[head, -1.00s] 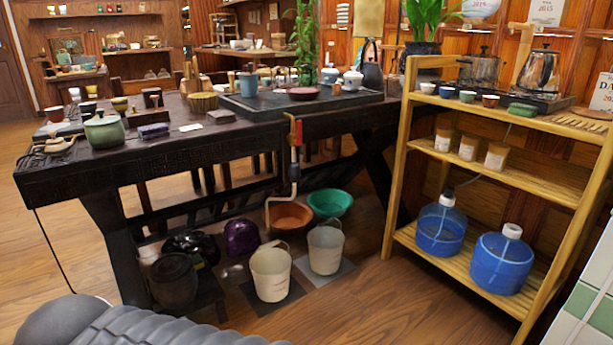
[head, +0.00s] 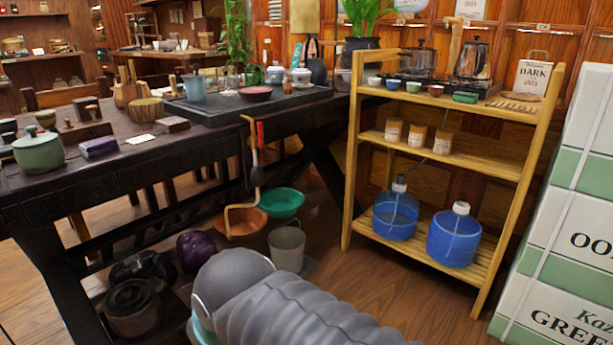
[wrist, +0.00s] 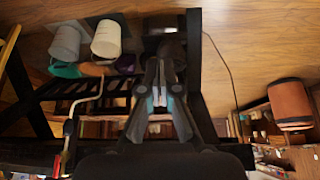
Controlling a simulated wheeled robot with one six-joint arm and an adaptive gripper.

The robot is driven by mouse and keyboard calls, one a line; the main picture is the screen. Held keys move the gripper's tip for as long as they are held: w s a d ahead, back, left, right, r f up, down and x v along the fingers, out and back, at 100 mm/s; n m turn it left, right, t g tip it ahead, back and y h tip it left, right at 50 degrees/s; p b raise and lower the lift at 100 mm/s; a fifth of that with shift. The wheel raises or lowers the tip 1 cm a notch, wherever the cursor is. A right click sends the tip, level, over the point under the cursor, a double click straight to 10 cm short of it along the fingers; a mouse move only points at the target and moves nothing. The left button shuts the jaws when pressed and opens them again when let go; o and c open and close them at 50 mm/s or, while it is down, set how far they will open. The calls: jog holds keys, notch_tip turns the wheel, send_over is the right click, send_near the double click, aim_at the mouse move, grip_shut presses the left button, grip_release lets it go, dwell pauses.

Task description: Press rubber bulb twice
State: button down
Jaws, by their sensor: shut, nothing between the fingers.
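A dark bulb (head: 257,175), which looks like the rubber bulb, hangs on a tan hose (head: 229,212) at the front edge of the dark tea table (head: 25,212). A red piece (head: 261,134) sits just above the bulb. The hose's lower end reaches down by an orange basin (head: 243,222). In the wrist view, tilted nearly upside down, the hose (wrist: 86,98) and dark bulb (wrist: 68,128) are left of my gripper (wrist: 157,96). My gripper is shut and empty, apart from the bulb. It is not visible in the head view.
A wooden shelf (head: 350,180) with two blue bottles (head: 395,215) is right of the table. Stacked boxes (head: 570,240) stand far right. Some wooden floor between is clear.

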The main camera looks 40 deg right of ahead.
jog(key=shift+d, duration=0.2)
jog(key=shift+w, duration=0.1)
jog(key=w+d+r+m+t, duration=0.1)
jog(key=w+d+r+m, duration=0.1)
jog(key=w+d+m, duration=0.6)
jog(key=w+d+r+m, duration=0.2)
jog(key=w+d+m, duration=0.3)
jog(key=w, duration=0.4)
jog(key=w+d+m, duration=0.2)
jog(key=d+m, duration=0.2)
jog(key=d, duration=0.4)
jog(key=w+d+f+m+t+b, duration=0.1)
jog(key=d+m, duration=0.3)
jog(key=d, duration=0.4)
jog(key=w+d+f+m+t+h, duration=0.1)
jog(key=w+d+m, duration=0.2)
jog(key=d, duration=0.5)
jog(key=shift+w+d+m, duration=0.15)
jog(key=shift+w+m, duration=0.15)
jog(key=shift+m, duration=0.4)
jog(key=shift+w, duration=0.15)
